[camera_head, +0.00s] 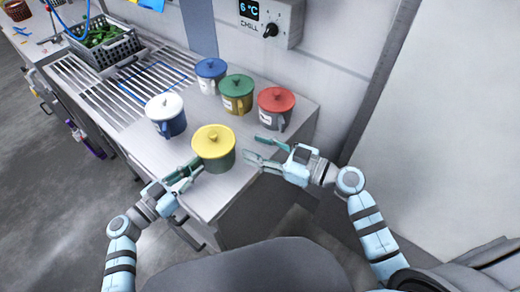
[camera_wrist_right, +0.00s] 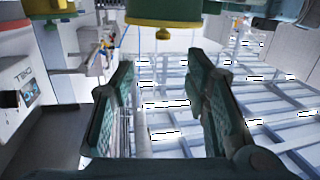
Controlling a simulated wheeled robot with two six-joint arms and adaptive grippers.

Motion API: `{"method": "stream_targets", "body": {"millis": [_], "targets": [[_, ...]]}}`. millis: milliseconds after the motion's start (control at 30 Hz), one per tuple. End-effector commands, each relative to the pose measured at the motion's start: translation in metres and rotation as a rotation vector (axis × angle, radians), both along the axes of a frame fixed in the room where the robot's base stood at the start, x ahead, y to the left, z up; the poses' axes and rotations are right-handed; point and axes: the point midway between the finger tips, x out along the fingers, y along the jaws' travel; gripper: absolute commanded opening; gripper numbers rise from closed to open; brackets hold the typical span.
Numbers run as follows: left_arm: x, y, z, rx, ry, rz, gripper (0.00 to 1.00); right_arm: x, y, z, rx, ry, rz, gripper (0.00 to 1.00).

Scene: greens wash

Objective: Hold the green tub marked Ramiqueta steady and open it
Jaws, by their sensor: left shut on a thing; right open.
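A green tub (camera_head: 214,160) with a yellow knobbed lid (camera_head: 212,140) stands upright at the front of the counter, lid on. No name is readable on it. My left gripper (camera_head: 186,174) is shut at its left side, apparently on its handle; the grip itself is too small to make out. My right gripper (camera_head: 259,150) is open and empty, just right of this tub and apart from it. In the right wrist view, the open fingers (camera_wrist_right: 165,100) have nothing between them. The tub's yellow lid (camera_wrist_right: 165,14) shows upside down at the top edge.
Behind stand a white-lidded blue tub (camera_head: 167,116), a blue-lidded white tub (camera_head: 210,76), a green-lidded ochre tub (camera_head: 236,97) and a red-lidded grey tub (camera_head: 274,108) near my right gripper. A slatted drainer (camera_head: 95,95) and a crate of greens (camera_head: 107,50) lie further left.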

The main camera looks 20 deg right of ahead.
Motion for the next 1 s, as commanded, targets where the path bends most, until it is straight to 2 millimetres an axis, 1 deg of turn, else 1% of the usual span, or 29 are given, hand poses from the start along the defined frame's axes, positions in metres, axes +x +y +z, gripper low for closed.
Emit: {"method": "stream_targets", "body": {"millis": [67,167,433,500,600,700,900,933,1000], "targets": [[0.000,0.000,0.000,0.001,-0.001,0.001,0.00,-0.003,0.003,0.000,0.035,0.026,-0.009,0.42],[0.000,0.000,0.000,0.001,-0.001,0.001,0.00,0.007,0.013,0.000,0.045,0.030,-0.012,0.42],[0.000,0.000,0.000,0.001,-0.001,0.001,0.00,0.052,0.063,-0.003,0.042,0.030,-0.008,0.42],[0.000,0.000,0.000,0.001,-0.001,0.001,0.00,0.062,0.073,-0.004,0.040,0.030,-0.008,0.42],[0.000,0.000,0.000,0.001,-0.001,0.001,0.00,0.071,0.083,-0.005,0.039,0.030,-0.008,0.42],[0.000,0.000,0.000,0.001,-0.001,0.001,0.00,0.075,0.087,-0.006,0.036,0.030,-0.008,0.42],[0.000,0.000,0.000,0.001,-0.001,0.001,0.00,0.076,0.088,-0.006,0.035,0.029,-0.008,0.42],[0.000,0.000,0.000,0.001,-0.001,0.001,0.00,0.076,0.088,-0.006,0.035,0.029,-0.008,0.41],[0.000,0.000,0.000,0.001,-0.001,0.001,0.00,0.076,0.088,-0.006,0.035,0.029,-0.008,0.30]]}}
